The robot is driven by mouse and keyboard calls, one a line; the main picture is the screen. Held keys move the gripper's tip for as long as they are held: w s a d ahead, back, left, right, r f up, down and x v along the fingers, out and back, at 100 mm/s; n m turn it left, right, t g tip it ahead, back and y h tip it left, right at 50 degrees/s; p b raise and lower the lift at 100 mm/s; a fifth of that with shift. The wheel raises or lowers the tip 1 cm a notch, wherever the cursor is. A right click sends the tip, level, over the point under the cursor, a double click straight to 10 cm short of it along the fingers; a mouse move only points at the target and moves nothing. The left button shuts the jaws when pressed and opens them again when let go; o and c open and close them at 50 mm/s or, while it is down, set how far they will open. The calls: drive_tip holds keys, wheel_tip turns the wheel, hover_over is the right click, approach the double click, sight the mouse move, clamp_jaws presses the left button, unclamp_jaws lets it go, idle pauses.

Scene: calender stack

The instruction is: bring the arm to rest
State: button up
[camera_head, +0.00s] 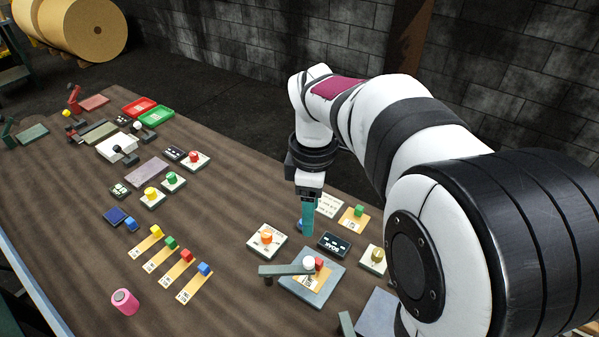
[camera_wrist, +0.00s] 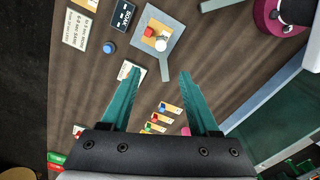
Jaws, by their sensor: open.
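My gripper (camera_head: 307,218) hangs from my white arm, pointing down above the right part of the brown table (camera_head: 90,230). In the wrist view its two teal fingers (camera_wrist: 159,74) stand apart with nothing between them. In the head view, a grey plate (camera_head: 325,290) in front of it bears a tan card, a red block (camera_head: 319,263) and a lever arm with a white knob (camera_head: 308,262). The plate also shows in the wrist view (camera_wrist: 165,66), beyond the fingertips. My arm hides part of the table's right end.
A dark sign (camera_head: 334,244), an orange-knobbed base (camera_head: 267,240) and a card with a green block (camera_head: 356,217) surround my gripper. Several tan cards with coloured blocks (camera_head: 181,268) and a pink cylinder (camera_head: 125,301) lie left. A block wall (camera_head: 510,60) stands behind.

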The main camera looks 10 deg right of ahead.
drive_tip(key=s+a+f+m+y, duration=0.1)
drive_tip(key=s+m, duration=0.8)
drive_tip(key=s, duration=0.2)
drive_tip(key=s+a+f+m, duration=0.1)
drive_tip(key=s+a+m, duration=0.1)
drive_tip(key=s+m, duration=0.8)
drive_tip(key=shift+s+f+y, duration=0.2)
drive_tip(key=shift+s+y, duration=0.2)
drive_tip(key=shift+s, duration=0.4)
idle(0.3)
